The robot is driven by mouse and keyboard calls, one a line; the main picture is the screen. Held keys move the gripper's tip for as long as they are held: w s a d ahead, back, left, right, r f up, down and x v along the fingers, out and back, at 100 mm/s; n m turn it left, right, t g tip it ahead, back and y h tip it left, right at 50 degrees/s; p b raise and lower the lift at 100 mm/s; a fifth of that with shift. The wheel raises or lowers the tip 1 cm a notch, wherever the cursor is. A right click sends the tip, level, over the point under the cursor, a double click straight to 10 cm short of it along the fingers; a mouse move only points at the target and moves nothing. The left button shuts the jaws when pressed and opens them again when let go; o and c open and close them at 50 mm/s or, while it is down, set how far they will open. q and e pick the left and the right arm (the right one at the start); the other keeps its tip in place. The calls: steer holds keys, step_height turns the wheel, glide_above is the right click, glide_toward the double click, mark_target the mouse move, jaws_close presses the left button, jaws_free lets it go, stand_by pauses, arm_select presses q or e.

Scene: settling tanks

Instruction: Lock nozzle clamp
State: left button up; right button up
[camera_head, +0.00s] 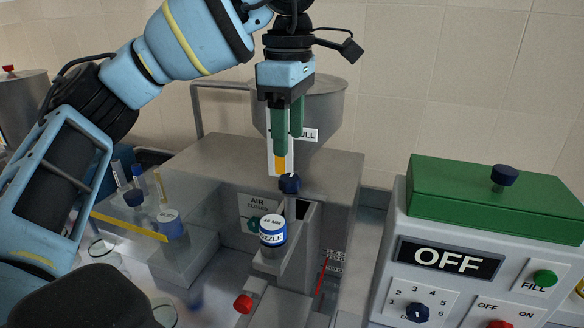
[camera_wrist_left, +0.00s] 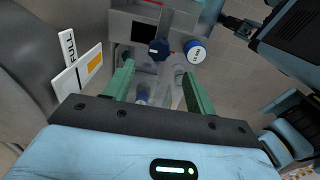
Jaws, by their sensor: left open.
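In the left wrist view the knob (camera_wrist_left: 158,48) shows just beyond the fingertips (camera_wrist_left: 158,70), not touched as far as I can tell. The nozzle (camera_wrist_left: 195,51) is right of it. My right gripper is not seen.
A steel hopper (camera_head: 325,108) stands close behind the gripper. A control box (camera_head: 445,225) showing OFF, with a green lid (camera_head: 490,199), stands at the right. A clear rack (camera_head: 135,222) with tubes is at the left. A red knob (camera_head: 243,304) sticks out low in front.

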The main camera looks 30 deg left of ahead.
mark_target(290, 178)
arm_select(q)
step_height(290, 178, down, 6)
steer(key=shift+w+f+b, duration=0.15)
steer(key=shift+f+b, duration=0.05)
steer(key=shift+b, duration=0.4)
steer(key=shift+f, duration=0.65)
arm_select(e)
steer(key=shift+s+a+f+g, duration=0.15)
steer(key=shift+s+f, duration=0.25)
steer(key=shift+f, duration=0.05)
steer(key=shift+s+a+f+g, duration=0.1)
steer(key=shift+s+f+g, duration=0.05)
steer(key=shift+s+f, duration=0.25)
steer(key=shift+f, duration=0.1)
arm_select(q)
steer(key=c, duration=1)
